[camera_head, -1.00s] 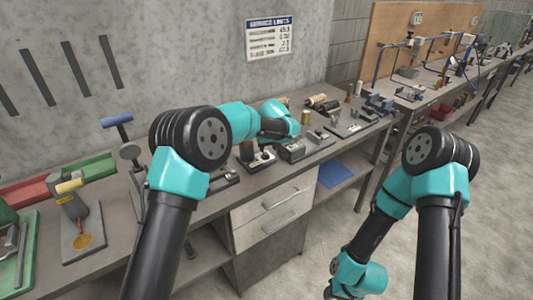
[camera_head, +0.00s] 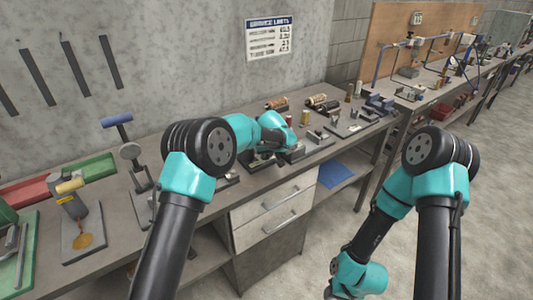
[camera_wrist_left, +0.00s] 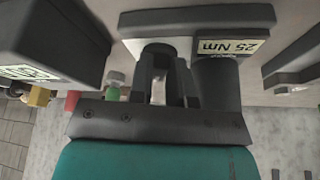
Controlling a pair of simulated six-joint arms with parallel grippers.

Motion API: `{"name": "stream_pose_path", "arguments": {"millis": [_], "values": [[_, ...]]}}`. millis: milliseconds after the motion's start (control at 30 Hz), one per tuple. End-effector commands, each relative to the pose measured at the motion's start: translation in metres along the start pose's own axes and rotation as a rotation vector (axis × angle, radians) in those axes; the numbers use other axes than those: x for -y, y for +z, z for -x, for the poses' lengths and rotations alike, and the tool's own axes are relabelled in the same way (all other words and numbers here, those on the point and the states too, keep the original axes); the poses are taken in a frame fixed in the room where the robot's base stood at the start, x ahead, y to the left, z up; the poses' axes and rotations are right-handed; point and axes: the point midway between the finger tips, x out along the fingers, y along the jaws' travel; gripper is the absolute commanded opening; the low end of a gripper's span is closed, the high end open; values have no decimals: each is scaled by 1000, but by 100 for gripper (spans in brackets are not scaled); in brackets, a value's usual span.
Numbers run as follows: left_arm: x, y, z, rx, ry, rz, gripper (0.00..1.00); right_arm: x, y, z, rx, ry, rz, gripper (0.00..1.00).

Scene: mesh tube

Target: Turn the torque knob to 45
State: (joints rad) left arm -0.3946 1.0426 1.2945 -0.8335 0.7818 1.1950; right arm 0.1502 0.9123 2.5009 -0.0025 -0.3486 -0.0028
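The torque device shows in the left wrist view as a grey block with a dark front and a label (camera_wrist_left: 232,46) that reads 25 Nm, upside down. A dark round knob (camera_wrist_left: 157,50) stands on it, and a wider dark cylinder (camera_wrist_left: 216,82) stands beside it. My left gripper (camera_wrist_left: 165,72) is at the knob, with its fingers apart on either side of it. I cannot tell whether they touch it. In the head view my left wrist hides the gripper tips and most of the device. My right gripper is not in view; its arm hangs low at the right.
A dark block (camera_wrist_left: 50,48) is close beside the gripper in the left wrist view. In the head view, metal fixtures (camera_head: 345,128) and brass-coloured cylinders (camera_head: 275,103) stand on the bench right of my left wrist. A hammer-like tool (camera_head: 128,150) stands to its left.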

Motion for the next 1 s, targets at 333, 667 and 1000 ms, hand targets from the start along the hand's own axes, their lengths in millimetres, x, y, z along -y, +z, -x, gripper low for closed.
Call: {"name": "stream_pose_path", "arguments": {"millis": [333, 667, 1000], "values": [[0, 0, 0, 0, 2, -4, 0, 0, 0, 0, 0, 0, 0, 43], [2, 0, 0, 0, 44, -109, 0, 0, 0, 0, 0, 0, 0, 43], [2, 0, 0, 0, 46, -111, 25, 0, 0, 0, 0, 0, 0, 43]]}}
